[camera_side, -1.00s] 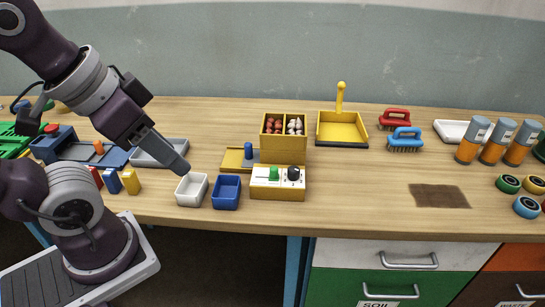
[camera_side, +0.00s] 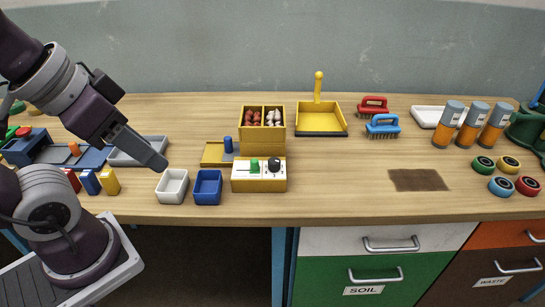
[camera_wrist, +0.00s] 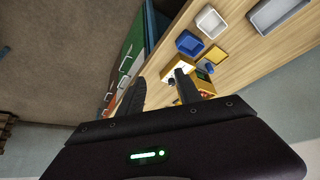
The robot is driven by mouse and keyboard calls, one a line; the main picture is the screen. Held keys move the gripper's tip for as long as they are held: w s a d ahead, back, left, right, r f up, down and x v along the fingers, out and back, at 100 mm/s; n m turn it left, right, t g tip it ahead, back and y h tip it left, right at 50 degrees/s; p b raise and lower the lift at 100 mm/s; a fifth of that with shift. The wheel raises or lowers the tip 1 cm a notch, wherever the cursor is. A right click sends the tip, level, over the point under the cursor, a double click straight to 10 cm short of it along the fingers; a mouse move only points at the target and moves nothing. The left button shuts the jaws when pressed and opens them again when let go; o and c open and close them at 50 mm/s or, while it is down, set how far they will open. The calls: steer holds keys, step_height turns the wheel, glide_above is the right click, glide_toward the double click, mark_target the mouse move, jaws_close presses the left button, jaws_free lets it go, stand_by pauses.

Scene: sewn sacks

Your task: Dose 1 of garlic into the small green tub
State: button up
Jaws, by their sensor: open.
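A two-part yellow bin holds pale garlic-like bulbs (camera_side: 273,118) on the right and reddish-brown pieces (camera_side: 253,118) on the left. Below it, a yellow dispenser (camera_side: 259,186) has a white top with a green knob (camera_side: 254,166) and a black knob (camera_side: 275,165). A small white tub (camera_side: 172,187) and a small blue tub (camera_side: 208,187) stand left of it and look empty. I can make out no small green tub. My gripper (camera_side: 160,163) is open and empty, up and left of the white tub. Its spread fingers (camera_wrist: 160,78) also show in the wrist view.
Red, blue and yellow blocks (camera_side: 90,183) stand left of the tubs. A grey tray (camera_side: 138,150) lies behind my gripper. A yellow dustpan (camera_side: 320,119), brushes (camera_side: 382,127) and orange-grey canisters (camera_side: 472,127) are to the right. The front middle-right of the bench is mostly clear around a brown patch (camera_side: 418,180).

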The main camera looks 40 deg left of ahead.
steer(key=shift+c, duration=0.3)
steer(key=n+g, duration=0.6)
steer(key=n, duration=0.4)
glide_above(274, 160)
step_height(274, 160, down, 12)
steer(key=shift+f, duration=0.25)
step_height(274, 160, down, 7)
steer(key=shift+r, duration=0.1)
steer(key=shift+f, duration=0.25)
jaws_close()
